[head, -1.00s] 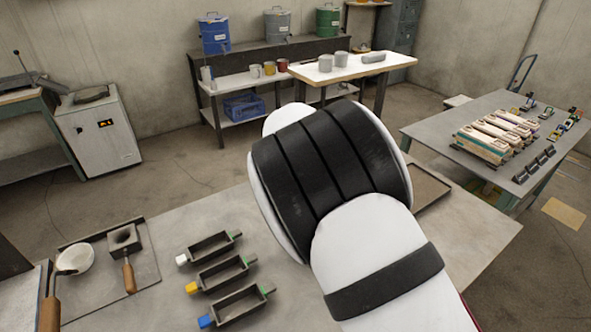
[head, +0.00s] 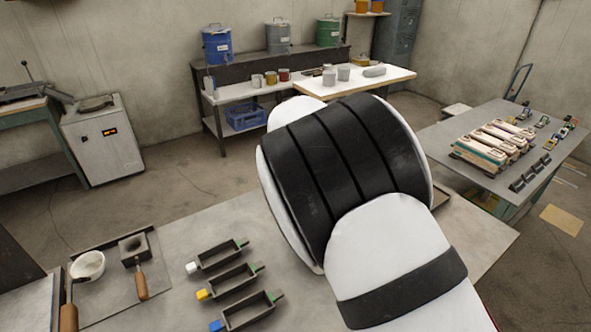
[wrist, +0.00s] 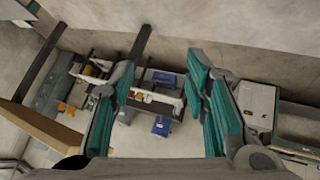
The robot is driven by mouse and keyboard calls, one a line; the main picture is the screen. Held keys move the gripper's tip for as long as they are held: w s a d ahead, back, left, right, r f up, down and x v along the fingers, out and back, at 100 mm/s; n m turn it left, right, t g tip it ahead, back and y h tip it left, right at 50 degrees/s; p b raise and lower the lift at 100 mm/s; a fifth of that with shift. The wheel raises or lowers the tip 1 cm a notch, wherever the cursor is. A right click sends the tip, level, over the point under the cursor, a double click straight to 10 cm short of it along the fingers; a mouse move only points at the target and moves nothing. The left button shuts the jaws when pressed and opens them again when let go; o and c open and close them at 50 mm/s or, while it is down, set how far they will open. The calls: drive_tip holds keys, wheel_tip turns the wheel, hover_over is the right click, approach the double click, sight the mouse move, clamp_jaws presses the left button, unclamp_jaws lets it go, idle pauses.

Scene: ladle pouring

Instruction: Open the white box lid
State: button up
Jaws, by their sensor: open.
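The white box (head: 103,145) stands on the floor at the left in the head view, against the back wall. It has a small lit display on its front. Its lid (head: 95,106) lies shut on top, with a dark handle. The box also shows at the right in the wrist view (wrist: 257,103). My gripper (wrist: 160,72) is open and empty, its teal finger pads spread wide. It is well away from the box and touches nothing. In the head view my arm fills the middle, and the gripper is out of sight.
A workbench (head: 22,110) stands left of the box. A shelf with coloured containers (head: 217,45) stands at the back. Bare floor lies between.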

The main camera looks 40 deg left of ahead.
drive_tip(key=s+r+p, duration=0.3)
drive_tip(key=r, duration=0.4)
drive_tip(key=shift+s+r, duration=0.15)
drive_tip(key=shift+r, duration=0.1)
idle(0.5)
drive_tip(key=shift+d, duration=0.1)
idle(0.4)
drive_tip(key=v, duration=0.7)
drive_tip(key=shift+r, duration=0.2)
drive_tip(key=shift+s+d, duration=0.1)
